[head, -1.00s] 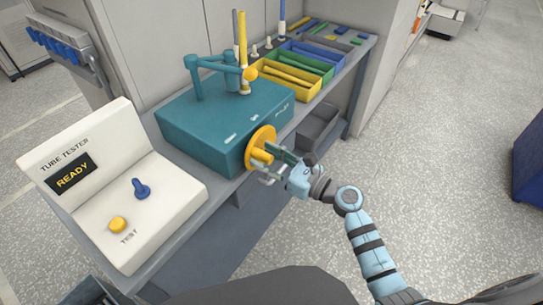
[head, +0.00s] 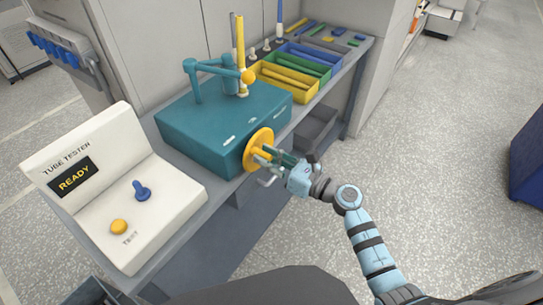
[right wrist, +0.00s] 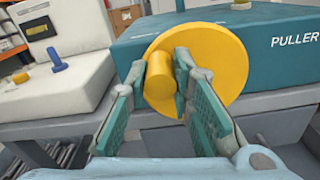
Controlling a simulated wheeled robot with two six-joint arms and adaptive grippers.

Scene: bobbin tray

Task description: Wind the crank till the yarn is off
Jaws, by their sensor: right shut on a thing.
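The teal puller box (head: 190,128) stands on the bench with a round yellow crank disc (head: 254,147) on its front right face. The disc (right wrist: 222,58) and its stubby yellow handle (right wrist: 160,82) fill the middle of the right wrist view. My right gripper (head: 272,158) is shut on this handle, one finger on each side. On top of the box, a teal arm (head: 215,68) with a yellow knob reaches to an upright yellow tube (head: 240,42). I cannot make out separate yarn on it. My left gripper is out of view.
A white tube tester (head: 120,190) reading READY, with a blue lever and yellow button, stands at the left. Yellow (head: 284,84), green and blue bins line the bench behind the box. A grey bin (head: 316,128) sits lower right.

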